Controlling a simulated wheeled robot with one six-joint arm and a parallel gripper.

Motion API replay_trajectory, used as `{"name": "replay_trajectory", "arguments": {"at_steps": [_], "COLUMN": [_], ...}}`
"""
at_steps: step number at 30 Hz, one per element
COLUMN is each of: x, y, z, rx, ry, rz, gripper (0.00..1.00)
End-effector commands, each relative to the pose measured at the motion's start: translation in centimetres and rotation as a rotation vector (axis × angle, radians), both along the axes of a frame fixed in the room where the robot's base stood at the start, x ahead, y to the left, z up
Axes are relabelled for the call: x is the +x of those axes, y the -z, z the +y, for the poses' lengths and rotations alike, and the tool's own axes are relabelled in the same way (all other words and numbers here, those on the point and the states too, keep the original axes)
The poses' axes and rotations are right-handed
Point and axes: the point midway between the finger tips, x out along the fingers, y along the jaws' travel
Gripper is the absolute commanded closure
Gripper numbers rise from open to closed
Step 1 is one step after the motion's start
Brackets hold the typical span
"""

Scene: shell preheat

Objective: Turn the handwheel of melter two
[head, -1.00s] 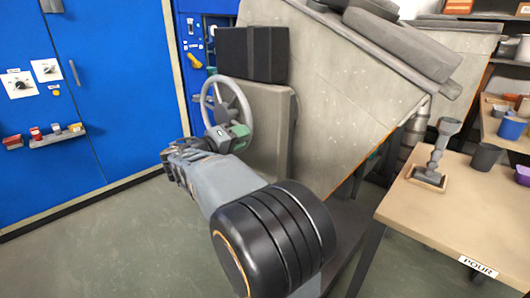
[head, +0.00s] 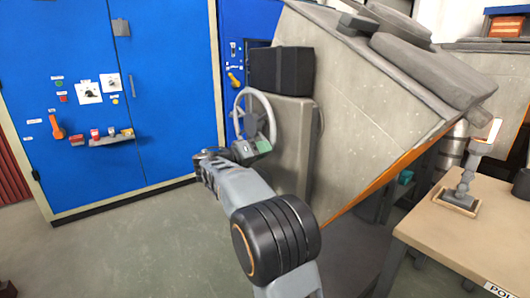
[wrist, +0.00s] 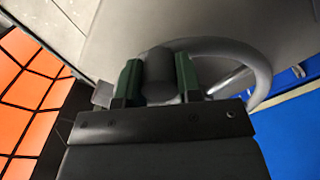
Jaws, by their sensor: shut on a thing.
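The handwheel (head: 237,107) is a grey spoked ring on the side of a large, slanted, speckled grey melter (head: 375,95). No number shows on the melter. My gripper (head: 254,147) is at the lower part of the wheel in the head view, partly hidden by my arm. In the wrist view my gripper (wrist: 158,80) has its two green fingers on either side of a dark grey knob (wrist: 158,64) at the wheel's rim, shut on it. The handwheel's rim (wrist: 262,75) curves away to the right behind the fingers.
A black box (head: 282,70) sits above the wheel. A wooden table (head: 450,225) with a grey stand is at right. Floor (head: 130,240) at left is clear. An orange gridded surface (wrist: 25,110) shows in the wrist view.

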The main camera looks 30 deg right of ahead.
Motion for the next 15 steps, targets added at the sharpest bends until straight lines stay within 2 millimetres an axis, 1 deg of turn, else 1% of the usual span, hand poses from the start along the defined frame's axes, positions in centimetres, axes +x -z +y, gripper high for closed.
{"name": "replay_trajectory", "arguments": {"at_steps": [1, 4, 5, 12, 15], "x": [0.11, 0.08, 0.08, -0.10, -0.12], "y": [0.18, 0.17, 0.16, 0.06, 0.03], "z": [0.25, 0.15, 0.13, -0.37, -0.42], "rx": [0.004, 0.003, 0.003, 0.001, 0.001], "ry": [-0.006, -0.005, -0.005, 0.004, 0.006], "rz": [0.003, 0.004, 0.004, 0.003, 0.002], "gripper": [1.00, 1.00, 0.64, 0.42, 0.42]}}
